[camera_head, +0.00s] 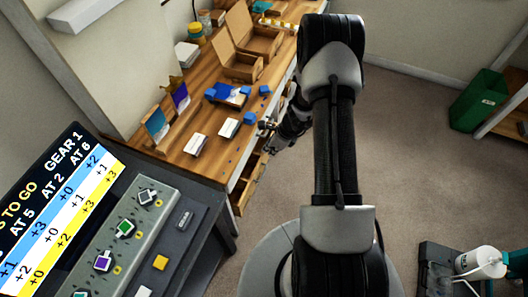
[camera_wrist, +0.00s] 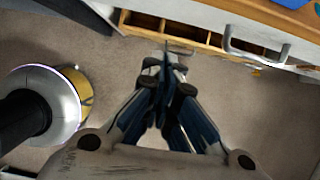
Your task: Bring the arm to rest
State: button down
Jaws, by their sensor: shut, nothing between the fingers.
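My gripper (camera_head: 268,127) is at the right edge of the wooden workbench (camera_head: 222,160) in the head view, partly hidden behind my own forearm. In the wrist view my gripper (camera_wrist: 165,62) shows its dark blue fingers drawn together with nothing between them. Its tips point towards an open drawer (camera_wrist: 187,36) at the bench front. I cannot tell whether the tips touch the drawer. My upper arm stands raised through the middle of the head view.
Blue blocks (camera_head: 250,118), white cards (camera_head: 196,144) and open cardboard boxes (camera_head: 240,65) lie on the bench. A grey control panel (camera_head: 125,232) is at lower left. A green bin (camera_head: 478,100) stands at right. The carpet (camera_head: 415,150) between is clear.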

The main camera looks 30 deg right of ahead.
jog(key=shift+p+v, duration=0.3)
jog(key=shift+v, duration=1.15)
jog(key=shift+s, duration=0.1)
jog(key=a+r+n, duration=0.4)
jog(key=r, duration=0.5)
jog(key=s+a+r+n, duration=0.1)
jog(key=a+r+n, duration=0.3)
jog(key=r, duration=0.4)
jog(key=a+r+n, duration=0.4)
jog(key=r, duration=0.5)
jog(key=s+a+r+n, duration=0.5)
jog(key=s+r+n, duration=0.4)
jog(key=s+r, duration=0.15)
jog(key=s+d+r+n+t+h, duration=0.1)
jog(key=s+n, duration=0.5)
jog(key=s, duration=0.6)
notch_tip(320, 180, up, 2)
jog(key=shift+s+d+r+n+h, duration=0.1)
jog(key=shift+s+d+n+h, duration=0.25)
jog(key=shift+h, duration=0.55)
